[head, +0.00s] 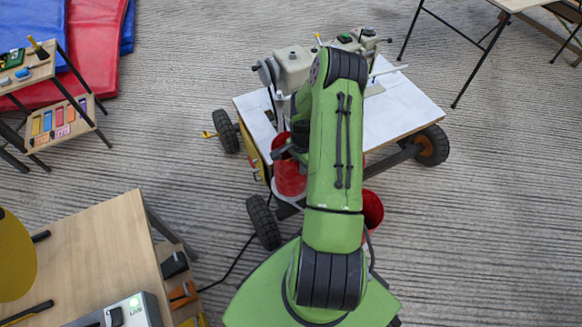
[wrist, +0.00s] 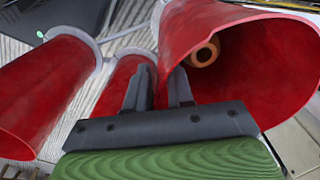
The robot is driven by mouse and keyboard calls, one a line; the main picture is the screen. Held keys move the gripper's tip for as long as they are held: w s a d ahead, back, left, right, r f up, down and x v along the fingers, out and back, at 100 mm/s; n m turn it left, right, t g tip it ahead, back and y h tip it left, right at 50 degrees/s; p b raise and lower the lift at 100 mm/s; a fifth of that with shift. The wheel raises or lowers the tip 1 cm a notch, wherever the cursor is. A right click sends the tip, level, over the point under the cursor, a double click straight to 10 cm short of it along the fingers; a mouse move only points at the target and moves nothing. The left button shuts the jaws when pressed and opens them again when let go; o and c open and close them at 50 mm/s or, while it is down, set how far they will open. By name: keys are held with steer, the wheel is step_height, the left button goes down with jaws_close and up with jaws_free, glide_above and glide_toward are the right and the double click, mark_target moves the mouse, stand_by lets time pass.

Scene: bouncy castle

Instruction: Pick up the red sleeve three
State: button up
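Three red sleeves show in the wrist view. One lies at the left (wrist: 42,92), a narrower one is in the middle (wrist: 122,82), and a large one at the right (wrist: 225,28) has its wide mouth facing me. I cannot tell which is number three. My gripper (wrist: 160,80) has its two dark fingers a small gap apart at the near left edge of the large sleeve. Whether they touch its wall is unclear. In the head view my arm hides the gripper; red sleeves show left (head: 290,178) and right (head: 372,208) of it.
An orange ring-ended tube (wrist: 204,52) shows inside the large sleeve. A wheeled cart (head: 398,112) carrying a machine (head: 293,68) stands ahead. A wooden table (head: 95,245) is at the lower left, and red and blue mats (head: 93,40) lie at the upper left.

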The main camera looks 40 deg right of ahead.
jaws_close()
